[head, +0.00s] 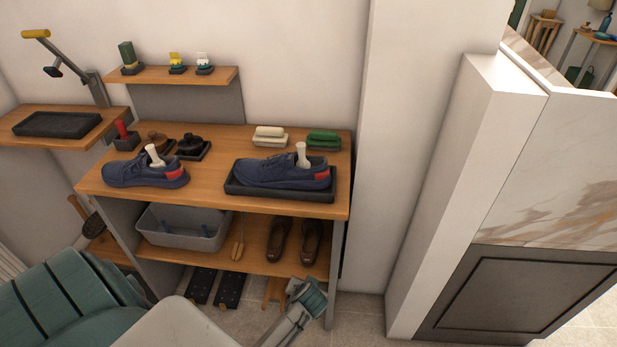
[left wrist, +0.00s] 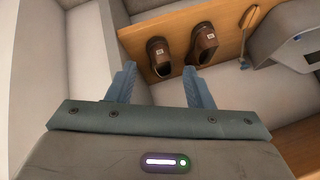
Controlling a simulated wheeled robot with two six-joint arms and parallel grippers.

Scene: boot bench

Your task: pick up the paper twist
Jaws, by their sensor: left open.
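Two white twists that look like paper stand in navy shoes on the wooden bench top: a left paper twist (head: 154,156) in the left shoe (head: 146,173), and a right paper twist (head: 302,156) in the right shoe (head: 280,172). The right shoe sits in a black tray (head: 281,193); the left shoe is on bare wood. My left gripper (head: 311,297) is low in front of the bench, below and apart from both twists. Its two fingers are apart and empty in the left wrist view (left wrist: 160,74), which shows no twist. My right gripper is out of view.
Brown shoes (head: 279,240) and a grey bin (head: 184,233) sit on the lower shelf. A small shelf (head: 183,76) hangs above. A white pillar (head: 405,140) is at right.

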